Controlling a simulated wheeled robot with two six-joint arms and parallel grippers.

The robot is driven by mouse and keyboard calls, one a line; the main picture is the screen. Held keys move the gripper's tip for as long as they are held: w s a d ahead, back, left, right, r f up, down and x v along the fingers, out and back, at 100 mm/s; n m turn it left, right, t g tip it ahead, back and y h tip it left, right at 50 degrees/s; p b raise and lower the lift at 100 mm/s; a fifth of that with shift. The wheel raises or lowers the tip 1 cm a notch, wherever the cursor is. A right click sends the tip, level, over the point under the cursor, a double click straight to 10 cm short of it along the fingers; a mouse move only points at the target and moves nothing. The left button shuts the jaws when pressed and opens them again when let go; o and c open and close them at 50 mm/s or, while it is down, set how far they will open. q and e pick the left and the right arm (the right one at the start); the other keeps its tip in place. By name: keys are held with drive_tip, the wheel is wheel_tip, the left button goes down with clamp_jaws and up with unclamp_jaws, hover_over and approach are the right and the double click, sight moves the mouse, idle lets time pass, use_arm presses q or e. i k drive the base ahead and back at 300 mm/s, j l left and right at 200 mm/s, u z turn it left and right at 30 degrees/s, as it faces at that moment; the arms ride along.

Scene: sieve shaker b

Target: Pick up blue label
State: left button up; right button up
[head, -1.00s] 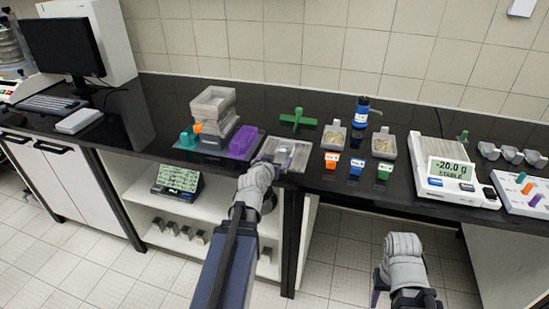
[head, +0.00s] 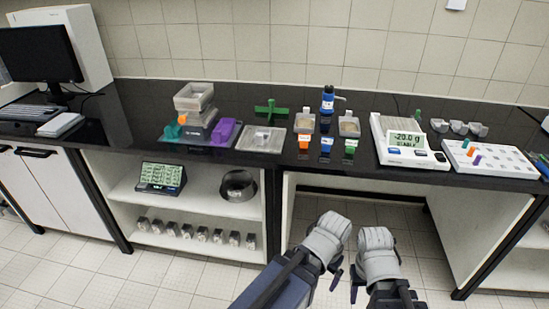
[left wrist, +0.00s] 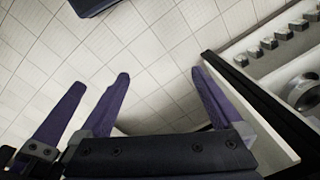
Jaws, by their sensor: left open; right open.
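The blue label (head: 326,146) is a small blue piece with a white mark, standing near the counter's front edge. It is between the orange label (head: 304,142) and the green label (head: 350,147). My left gripper (head: 334,281) and right gripper (head: 356,288) are side by side below and in front of the counter, both apart from the labels. In the left wrist view my left gripper (left wrist: 162,82) is open and empty, with floor tiles between its purple fingers. My right gripper is open, its fingertips partly hidden in the head view.
A blue-topped bottle (head: 327,101) and two sample trays stand behind the labels. A flat grey plate (head: 248,140) is to their left and a balance (head: 390,150) to their right. The dark counter edge overhangs open space. Lower shelves hold a black ring (head: 238,186) and several small weights.

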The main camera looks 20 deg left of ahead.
sight(327, 142)
drive_tip(key=l+u, duration=0.1)
drive_tip(key=u, duration=0.6)
drive_tip(key=i+l+u, duration=0.1)
drive_tip(key=l+u, duration=0.95)
drive_tip(key=l, duration=0.5)
drive_tip(key=k+l+u, duration=0.1)
drive_tip(key=l, duration=0.4)
drive_tip(key=k+l+u, duration=0.1)
drive_tip(key=l, duration=0.4)
